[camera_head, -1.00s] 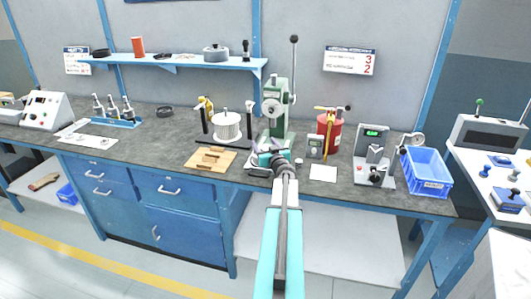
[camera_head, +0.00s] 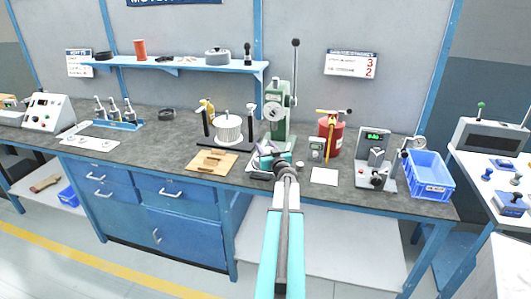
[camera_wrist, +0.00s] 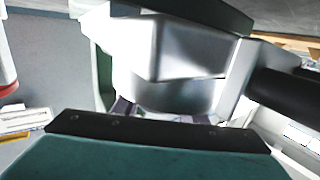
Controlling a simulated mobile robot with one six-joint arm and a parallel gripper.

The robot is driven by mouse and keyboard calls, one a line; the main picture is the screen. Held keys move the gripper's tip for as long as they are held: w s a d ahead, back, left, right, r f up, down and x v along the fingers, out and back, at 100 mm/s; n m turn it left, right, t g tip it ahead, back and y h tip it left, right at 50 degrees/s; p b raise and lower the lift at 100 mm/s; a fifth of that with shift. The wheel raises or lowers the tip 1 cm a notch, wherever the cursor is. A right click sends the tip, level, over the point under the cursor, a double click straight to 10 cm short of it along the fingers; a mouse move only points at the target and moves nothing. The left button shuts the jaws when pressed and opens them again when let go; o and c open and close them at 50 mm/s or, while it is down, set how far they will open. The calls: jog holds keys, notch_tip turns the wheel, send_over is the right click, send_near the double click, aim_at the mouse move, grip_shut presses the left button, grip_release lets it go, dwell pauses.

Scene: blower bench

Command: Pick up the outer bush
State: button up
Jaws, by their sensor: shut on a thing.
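My gripper (camera_head: 266,154) is over the bench at the foot of the green lever press (camera_head: 277,115). It is shut on a small part, taken as the outer bush, which is mostly hidden by the jaws and wrist in the head view. In the wrist view a teal finger with a dark edge (camera_wrist: 160,130) fills the bottom. Bright silver metal stands close beyond it; I cannot tell whether any of it is the bush.
A spool stand (camera_head: 228,128) and a wooden board (camera_head: 212,162) lie left of my gripper. A red canister (camera_head: 329,137), a white card (camera_head: 324,176), a gauge stand (camera_head: 374,160) and a blue bin (camera_head: 429,176) are to the right.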

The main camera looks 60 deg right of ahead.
jog(key=shift+r, duration=0.1)
jog(key=shift+r+b, duration=0.35)
jog(key=shift+r, duration=0.7)
jog(key=shift+s+a+r, duration=0.25)
jog(key=shift+s+r, duration=0.05)
jog(key=shift+r, duration=0.3)
jog(key=s+d+r+b+v, duration=0.1)
jog(key=b+v, duration=0.1)
jog(key=v, duration=1)
jog(key=shift+s, duration=0.35)
jog(key=shift+s+a+r+p, duration=0.1)
jog(key=shift+s+a+p, duration=0.1)
jog(key=shift+p, duration=0.85)
jog(key=s+p, duration=0.1)
jog(key=p, duration=0.4)
jog(key=shift+s+a, duration=0.15)
jog(key=shift+a, duration=0.25)
jog(key=shift+s+a+p, duration=0.1)
jog(key=shift+s+p, duration=0.05)
jog(key=shift+p, duration=0.5)
